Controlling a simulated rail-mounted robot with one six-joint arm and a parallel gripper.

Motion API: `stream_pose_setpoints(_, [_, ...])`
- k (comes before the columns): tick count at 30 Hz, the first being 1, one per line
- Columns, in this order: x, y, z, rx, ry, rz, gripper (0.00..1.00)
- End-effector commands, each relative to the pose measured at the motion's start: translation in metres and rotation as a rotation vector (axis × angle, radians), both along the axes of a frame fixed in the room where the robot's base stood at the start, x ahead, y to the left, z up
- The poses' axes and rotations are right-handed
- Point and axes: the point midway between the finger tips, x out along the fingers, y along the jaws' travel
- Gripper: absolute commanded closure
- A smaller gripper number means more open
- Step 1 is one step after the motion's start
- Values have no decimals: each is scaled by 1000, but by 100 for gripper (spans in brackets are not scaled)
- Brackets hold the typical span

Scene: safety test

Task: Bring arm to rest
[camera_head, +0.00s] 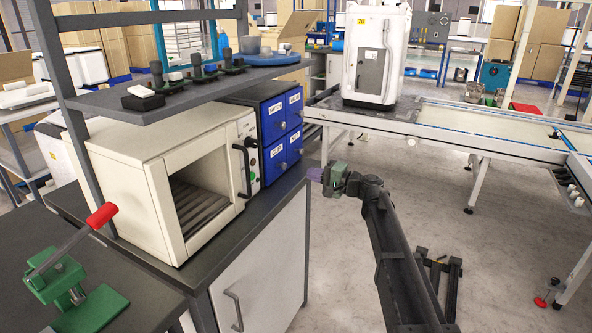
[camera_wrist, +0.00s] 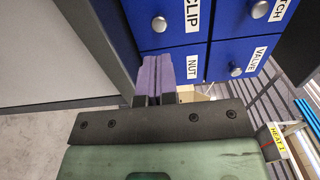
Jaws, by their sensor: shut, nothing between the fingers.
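My gripper (camera_head: 326,178) is at the end of my dark arm, out over the open floor to the right of the bench. In the wrist view its purple fingers (camera_wrist: 154,78) are shut together with nothing between them. It is near the blue drawer cabinet (camera_head: 262,112), whose drawers labelled CLIP, NUT and VALVE (camera_wrist: 233,59) show just beyond the fingers. The gap between fingers and cabinet is hard to judge.
A cream oven (camera_head: 165,160) stands on the dark bench left of my gripper. A shelf (camera_head: 180,90) with several small dark tools hangs above. A green press with a red handle (camera_head: 75,285) is at lower left. A conveyor (camera_head: 480,125) carrying a white machine (camera_head: 376,55) runs at right.

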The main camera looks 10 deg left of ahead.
Motion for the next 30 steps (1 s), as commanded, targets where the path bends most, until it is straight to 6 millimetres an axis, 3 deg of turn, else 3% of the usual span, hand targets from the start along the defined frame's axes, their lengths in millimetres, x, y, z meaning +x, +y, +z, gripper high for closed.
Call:
stream_pose_setpoints(3, [-13, -31, 0, 0, 0, -3, 100])
stream_pose_setpoints(6, [-18, -47, 0, -1, 0, -2, 100])
stream_pose_setpoints(13, [-23, -57, -1, -2, 1, 6, 100])
stream_pose_setpoints(16, [-34, -56, -16, -97, 2, 43, 100])
stream_pose_setpoints(17, [-45, -56, -26, -158, 4, 61, 100])
stream_pose_setpoints(20, [-104, -68, -74, -453, 28, 136, 100])
stream_pose_setpoints(24, [-198, -117, -136, -913, 107, 227, 100])
stream_pose_setpoints(27, [-255, -158, -160, -1180, 174, 265, 100])
stream_pose_setpoints(30, [-308, -198, -171, -1408, 242, 285, 100])
